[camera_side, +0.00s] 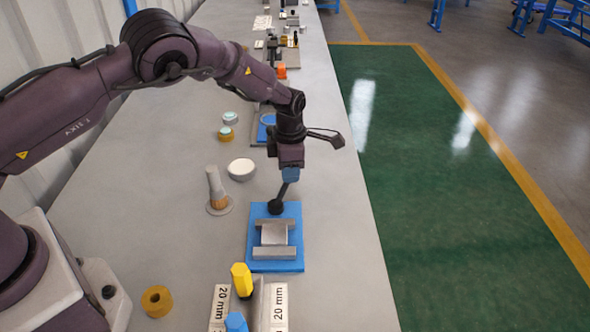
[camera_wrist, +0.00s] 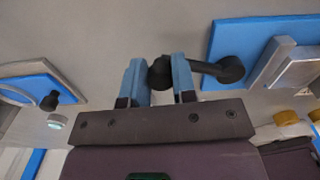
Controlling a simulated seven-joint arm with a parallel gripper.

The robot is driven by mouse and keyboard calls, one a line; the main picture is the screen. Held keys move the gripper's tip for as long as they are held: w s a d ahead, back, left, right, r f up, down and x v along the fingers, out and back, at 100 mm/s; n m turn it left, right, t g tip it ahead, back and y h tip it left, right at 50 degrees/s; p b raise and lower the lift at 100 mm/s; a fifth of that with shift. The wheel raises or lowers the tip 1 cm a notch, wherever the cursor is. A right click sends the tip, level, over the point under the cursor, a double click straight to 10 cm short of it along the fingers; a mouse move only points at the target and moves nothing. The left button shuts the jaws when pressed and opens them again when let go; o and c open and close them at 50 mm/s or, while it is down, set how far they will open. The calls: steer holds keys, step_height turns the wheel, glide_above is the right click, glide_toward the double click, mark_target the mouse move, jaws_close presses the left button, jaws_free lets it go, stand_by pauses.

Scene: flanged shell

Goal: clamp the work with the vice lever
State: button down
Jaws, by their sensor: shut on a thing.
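The vice has a blue base plate (camera_side: 300,226) and two grey jaws (camera_side: 274,252). A pale flat work block (camera_side: 274,234) lies between the jaws; whether both jaws touch it I cannot tell. The black vice lever (camera_side: 283,194) rises steeply from its round pivot (camera_side: 276,207) at the far end of the plate, leaning slightly right. My gripper (camera_side: 290,175) is above the pivot, its blue fingers shut on the lever's upper end. In the wrist view the lever knob (camera_wrist: 160,72) sits between the two fingers (camera_wrist: 158,80), and the arm of the lever runs right to the pivot (camera_wrist: 229,69).
A yellow piece (camera_side: 241,280) and 20 mm labels (camera_side: 279,306) are in front. A yellow ring (camera_side: 157,300) lies front left. Bench right of the vice is clear.

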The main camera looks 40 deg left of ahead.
steer(key=shift+a+r, duration=0.1)
steer(key=shift+a, duration=0.05)
stand_by(0.4)
steer(key=c, duration=0.9)
jaws_free()
step_height(320, 180, up, 13)
steer(key=shift+f, duration=0.1)
